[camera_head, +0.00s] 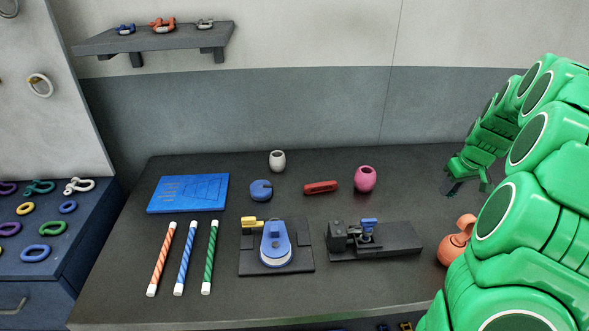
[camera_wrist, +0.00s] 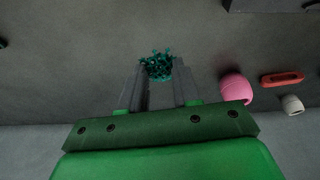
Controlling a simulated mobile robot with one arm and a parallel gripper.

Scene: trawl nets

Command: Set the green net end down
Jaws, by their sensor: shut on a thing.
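The green net end (camera_wrist: 157,67) is a dark teal, frayed tuft between the tips of my gripper's two grey fingers in the wrist view. My gripper (camera_wrist: 159,80) is shut on it. In the head view my gripper (camera_head: 450,186) is at the right side of the dark table (camera_head: 330,300), right of the pink cup (camera_head: 365,179), with its fingers pointing down. I cannot make out the net end there. I cannot tell whether the tuft touches the tabletop.
An orange rounded object (camera_head: 456,243) stands at the right, partly behind my arm. A black fixture (camera_head: 400,241) and a blue-topped device (camera_head: 276,245) stand mid-table.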

